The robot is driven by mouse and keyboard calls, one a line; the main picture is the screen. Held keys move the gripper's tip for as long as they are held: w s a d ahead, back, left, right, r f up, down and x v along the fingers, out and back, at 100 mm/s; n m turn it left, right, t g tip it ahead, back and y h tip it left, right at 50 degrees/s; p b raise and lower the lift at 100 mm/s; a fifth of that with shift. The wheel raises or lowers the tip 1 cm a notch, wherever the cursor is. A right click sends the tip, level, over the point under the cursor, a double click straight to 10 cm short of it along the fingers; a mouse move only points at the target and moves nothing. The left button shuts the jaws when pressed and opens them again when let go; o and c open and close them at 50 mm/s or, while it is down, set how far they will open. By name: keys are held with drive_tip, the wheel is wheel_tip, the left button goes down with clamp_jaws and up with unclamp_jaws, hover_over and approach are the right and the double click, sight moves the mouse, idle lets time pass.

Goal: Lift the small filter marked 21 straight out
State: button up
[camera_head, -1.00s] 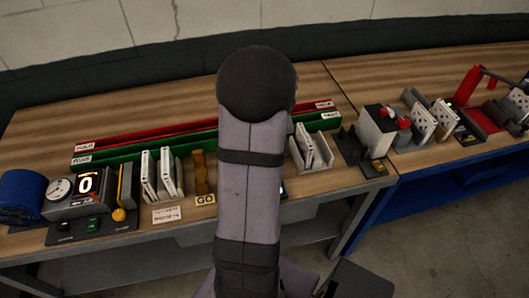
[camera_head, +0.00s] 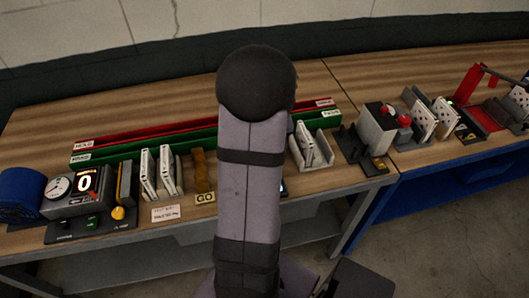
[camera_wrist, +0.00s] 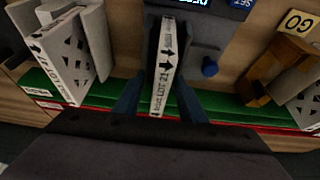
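The small filter marked 21 (camera_wrist: 163,70) is a thin white-edged panel with black arrows and "LOT-21" on its edge. In the wrist view it stands on edge in a dark holder (camera_wrist: 186,45). My gripper (camera_wrist: 161,92) has its two blue fingers on either side of the filter, with gaps showing between fingers and filter, so it looks open. Contact at the fingertips is not clear. In the head view my arm hides the gripper and this filter.
A grey rack (camera_wrist: 97,45) with another marked white filter (camera_wrist: 55,60) stands close on the left. An orange-brown block (camera_wrist: 268,78) and a GO sign (camera_wrist: 298,21) are on the right. Green (camera_wrist: 236,112) and red rails run along the bench near the gripper.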

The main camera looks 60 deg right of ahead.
drive_tip(key=shift+c, duration=0.4)
clamp_jaws()
wheel_tip(320, 180, up, 10)
drive_tip(key=shift+w+d+r+b, duration=0.1)
drive_tip(key=shift+r+b, duration=0.15)
drive_tip(key=shift+b, duration=0.15)
idle(0.4)
